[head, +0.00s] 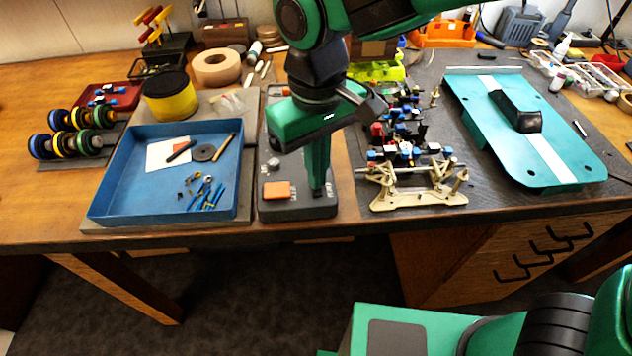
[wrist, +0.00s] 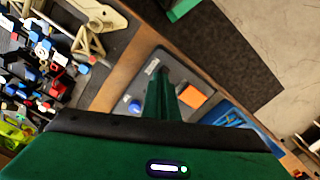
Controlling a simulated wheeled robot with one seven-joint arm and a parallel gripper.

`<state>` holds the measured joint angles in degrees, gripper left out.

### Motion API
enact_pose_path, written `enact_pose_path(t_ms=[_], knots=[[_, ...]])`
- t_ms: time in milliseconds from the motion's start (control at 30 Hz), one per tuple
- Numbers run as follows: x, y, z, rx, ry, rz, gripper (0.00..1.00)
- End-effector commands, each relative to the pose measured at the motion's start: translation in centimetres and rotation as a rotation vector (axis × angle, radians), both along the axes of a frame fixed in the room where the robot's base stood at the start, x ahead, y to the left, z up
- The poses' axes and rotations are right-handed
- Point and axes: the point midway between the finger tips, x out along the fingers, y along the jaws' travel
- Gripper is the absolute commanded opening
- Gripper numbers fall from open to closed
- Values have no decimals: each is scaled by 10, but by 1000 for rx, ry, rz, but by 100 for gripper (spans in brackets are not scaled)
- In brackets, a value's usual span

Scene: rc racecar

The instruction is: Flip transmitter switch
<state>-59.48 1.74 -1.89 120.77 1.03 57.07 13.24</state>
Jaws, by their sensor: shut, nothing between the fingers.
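The transmitter (head: 296,209) is a dark grey box at the table's front edge, between the blue tray and the chassis parts. It has an orange square button (head: 277,190) and a round knob (head: 273,164). In the wrist view the transmitter (wrist: 177,66) shows with its orange button (wrist: 191,96) and a bluish knob (wrist: 135,105). My gripper (head: 318,188) points down, shut and empty, with its fingertips at the front right of the transmitter's top. The switch is not clearly visible; the fingertips cover that spot, and I cannot tell whether they touch it.
A blue tray (head: 103,196) with small tools stands just left of the transmitter. Beige chassis parts (head: 415,199) and small electronics lie to its right on a dark mat. A teal car plate (head: 560,165) lies further right. A yellow-black jar (head: 168,98) stands behind the tray.

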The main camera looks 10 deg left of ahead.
Motion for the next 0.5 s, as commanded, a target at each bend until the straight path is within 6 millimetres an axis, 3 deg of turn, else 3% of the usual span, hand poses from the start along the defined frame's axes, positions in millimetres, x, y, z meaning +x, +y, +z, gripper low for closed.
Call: enact_pose_path(t_ms=[267,500], knots=[[0,0,-3,-1,1,0,0],[0,0,10,1,-1,0,0]])
